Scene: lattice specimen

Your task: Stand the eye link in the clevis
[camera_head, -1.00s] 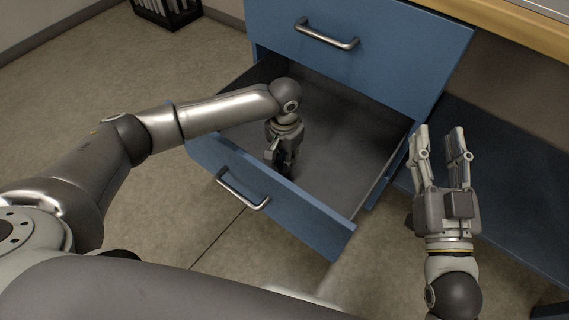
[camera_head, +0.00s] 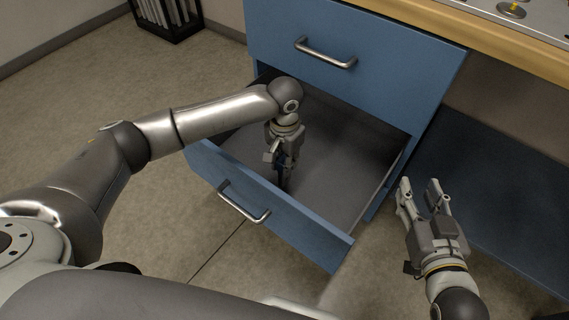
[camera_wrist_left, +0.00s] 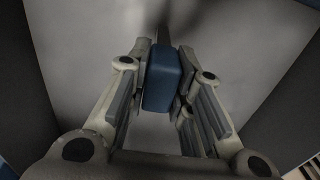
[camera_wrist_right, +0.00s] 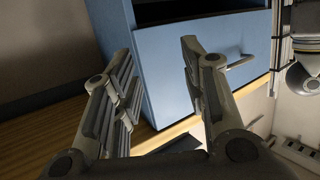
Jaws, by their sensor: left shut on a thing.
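My left gripper (camera_head: 278,165) reaches down into the open drawer (camera_head: 340,170). In the left wrist view it is shut on a blue block-like piece (camera_wrist_left: 164,80), with a dark narrow part running beyond it. In the head view the piece is mostly hidden by the gripper, and I cannot tell whether it is the eye link. My right gripper (camera_head: 422,190) is open and empty, right of the drawer; its spread fingers also show in the right wrist view (camera_wrist_right: 155,75). I cannot make out a clevis in any view.
The blue cabinet (camera_head: 350,75) has a closed drawer above the open one. A wooden worktop (camera_head: 440,22) at the top right carries a light panel with a round metal part (camera_head: 512,10). A black rack (camera_head: 168,18) stands at the back left. Most of the drawer floor is bare.

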